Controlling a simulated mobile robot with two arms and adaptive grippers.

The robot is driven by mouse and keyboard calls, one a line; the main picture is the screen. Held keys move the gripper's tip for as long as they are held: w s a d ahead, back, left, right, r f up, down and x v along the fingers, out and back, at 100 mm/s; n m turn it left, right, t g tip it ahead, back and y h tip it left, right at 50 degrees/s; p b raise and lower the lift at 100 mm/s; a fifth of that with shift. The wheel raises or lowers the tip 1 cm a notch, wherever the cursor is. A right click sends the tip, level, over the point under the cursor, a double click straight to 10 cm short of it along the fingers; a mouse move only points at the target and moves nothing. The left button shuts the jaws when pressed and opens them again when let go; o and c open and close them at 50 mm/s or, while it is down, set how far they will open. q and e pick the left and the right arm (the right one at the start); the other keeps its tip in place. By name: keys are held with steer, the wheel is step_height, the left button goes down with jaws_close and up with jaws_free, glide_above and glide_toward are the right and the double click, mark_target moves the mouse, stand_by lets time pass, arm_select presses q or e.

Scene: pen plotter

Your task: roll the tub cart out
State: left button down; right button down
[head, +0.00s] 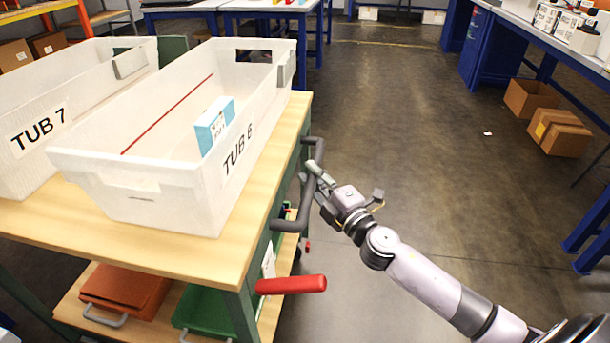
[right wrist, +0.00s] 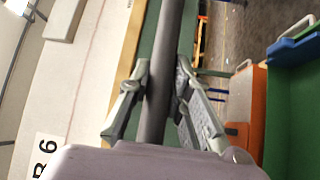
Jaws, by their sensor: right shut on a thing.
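The tub cart (head: 262,232) has a wooden top and a green frame and stands at the left in the head view. It carries a white tub marked TUB 6 (head: 130,178) and, to its left, another marked TUB 7 (head: 15,180). A blue and white box (head: 214,124) is in TUB 6. My right gripper (head: 313,178) is shut on the dark grey cart handle (head: 308,207) at the cart's right side; the bar also shows between the fingers in the right wrist view (right wrist: 164,75). My left gripper is not in view.
A red lever or grip (head: 291,285) sticks out from the cart's near corner. Orange (head: 125,291) and green (head: 207,312) bins sit on its lower shelf. The floor (head: 400,120) right of the cart is mostly clear. Cardboard boxes (head: 558,133) lie by the blue-legged bench at right.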

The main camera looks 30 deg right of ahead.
steer(key=c, duration=1.4)
jaws_free()
steer(key=shift+c, duration=0.2)
steer(key=s+d+f, duration=0.1)
steer(key=s, duration=1)
steer(key=shift+s+d+f, duration=0.35)
steer(key=shift+s+d, duration=0.05)
